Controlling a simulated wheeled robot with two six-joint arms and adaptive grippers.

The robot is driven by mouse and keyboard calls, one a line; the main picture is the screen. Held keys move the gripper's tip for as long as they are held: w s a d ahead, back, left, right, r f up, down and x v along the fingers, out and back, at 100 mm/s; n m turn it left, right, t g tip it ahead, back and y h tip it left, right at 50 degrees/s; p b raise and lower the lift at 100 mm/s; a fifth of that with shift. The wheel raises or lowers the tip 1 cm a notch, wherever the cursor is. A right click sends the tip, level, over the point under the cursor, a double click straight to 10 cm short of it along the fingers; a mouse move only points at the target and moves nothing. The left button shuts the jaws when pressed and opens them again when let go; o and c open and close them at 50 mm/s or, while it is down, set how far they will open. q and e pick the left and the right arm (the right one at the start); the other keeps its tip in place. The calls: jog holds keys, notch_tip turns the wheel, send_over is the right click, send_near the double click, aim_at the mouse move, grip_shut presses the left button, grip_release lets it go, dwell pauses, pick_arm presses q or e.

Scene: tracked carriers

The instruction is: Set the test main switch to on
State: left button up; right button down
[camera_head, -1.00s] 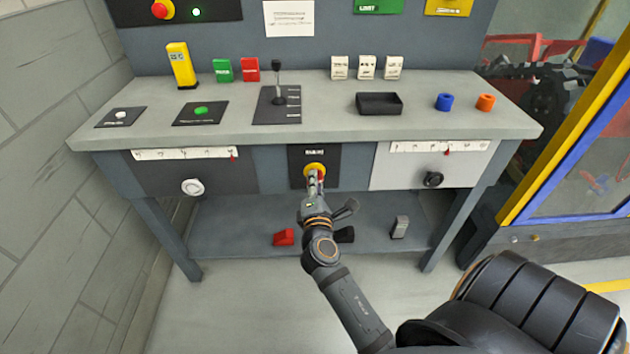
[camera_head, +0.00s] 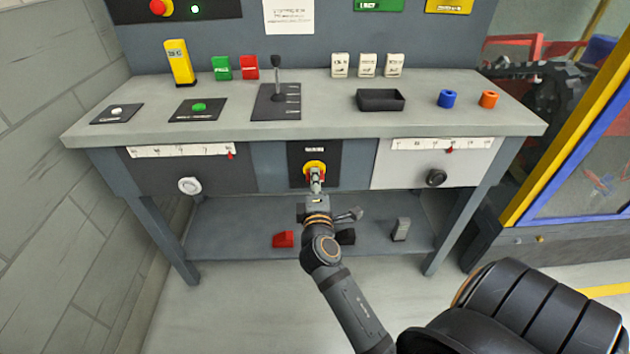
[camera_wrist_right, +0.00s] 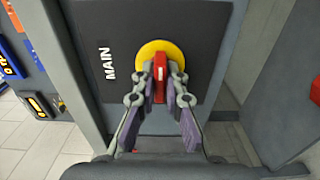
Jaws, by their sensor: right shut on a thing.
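The main switch (camera_head: 314,168) is a yellow disc with a red handle on a black plate in the middle of the bench front. In the right wrist view its yellow disc (camera_wrist_right: 148,50) and red handle (camera_wrist_right: 159,72) show beside the word MAIN. My right gripper (camera_head: 316,181) reaches it from below. In the wrist view the two fingers (camera_wrist_right: 160,92) lie on either side of the red handle and are shut on it. The lettering on the plate is too small to read in the head view. My left gripper is not in view.
A white dial (camera_head: 189,186) is at the left of the bench front and a black knob (camera_head: 436,177) at the right. A lever (camera_head: 278,85), a black tray (camera_head: 381,101) and several buttons stand on top. A red block (camera_head: 283,239) lies on the lower shelf.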

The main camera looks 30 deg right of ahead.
jog(key=c, duration=1.4)
grip_release()
